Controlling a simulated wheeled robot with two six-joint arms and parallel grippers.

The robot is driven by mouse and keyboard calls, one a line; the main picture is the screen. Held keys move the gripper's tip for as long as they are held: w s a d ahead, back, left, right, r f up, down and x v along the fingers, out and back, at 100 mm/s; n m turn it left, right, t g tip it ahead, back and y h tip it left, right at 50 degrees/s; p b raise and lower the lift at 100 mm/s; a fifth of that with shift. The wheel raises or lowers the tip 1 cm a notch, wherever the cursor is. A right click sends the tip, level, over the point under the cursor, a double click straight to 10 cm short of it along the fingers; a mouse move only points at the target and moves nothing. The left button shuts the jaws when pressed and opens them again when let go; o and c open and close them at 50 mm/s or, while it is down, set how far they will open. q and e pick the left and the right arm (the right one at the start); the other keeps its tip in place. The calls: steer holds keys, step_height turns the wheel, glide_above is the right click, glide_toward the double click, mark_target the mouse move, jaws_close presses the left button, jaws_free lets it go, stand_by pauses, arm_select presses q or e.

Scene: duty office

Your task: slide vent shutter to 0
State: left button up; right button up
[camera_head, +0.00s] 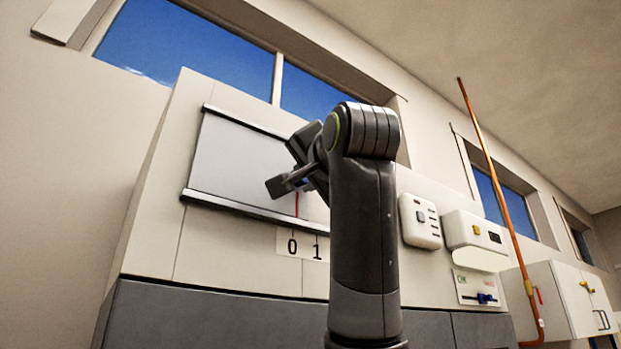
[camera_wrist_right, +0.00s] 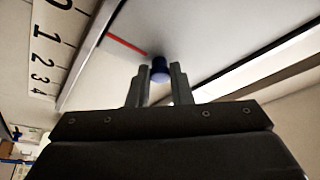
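The vent shutter (camera_head: 238,160) is a pale grey panel between two dark rails on a light cabinet. Its red pointer line (camera_head: 297,205) stands above the number strip (camera_head: 304,246), near the 0; whether it lines up exactly I cannot tell. The red line (camera_wrist_right: 127,46) and the strip (camera_wrist_right: 44,48) also show in the right wrist view. My right gripper (camera_wrist_right: 160,74) has its fingers on either side of the shutter's dark blue knob (camera_wrist_right: 159,66) and looks shut on it. In the head view my right gripper (camera_head: 290,178) is in front of the shutter, and my forearm hides its right part. My left gripper is out of view.
Right of my arm are a white wall box (camera_head: 420,221), a white dispenser-like unit (camera_head: 475,240), and a small panel with a blue slider (camera_head: 486,298). An orange pipe (camera_head: 505,210) runs up the wall beside a white cabinet (camera_head: 575,300). Windows are above.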

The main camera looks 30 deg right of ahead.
steer(key=o, duration=0.5)
steer(key=shift+a, duration=0.25)
steer(key=shift+c, duration=0.2)
steer(key=shift+s+d+f+b, duration=0.1)
steer(key=shift+s+f+b, duration=0.15)
steer(key=shift+s+b, duration=0.15)
arm_select(q)
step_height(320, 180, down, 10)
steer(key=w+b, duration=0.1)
steer(key=b, duration=0.7)
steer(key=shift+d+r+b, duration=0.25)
steer(key=shift+b, duration=0.05)
arm_select(e)
steer(key=v, duration=1.6)
steer(key=shift+s+a, duration=0.3)
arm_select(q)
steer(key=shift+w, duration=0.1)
arm_select(e)
steer(key=shift+r, duration=0.15)
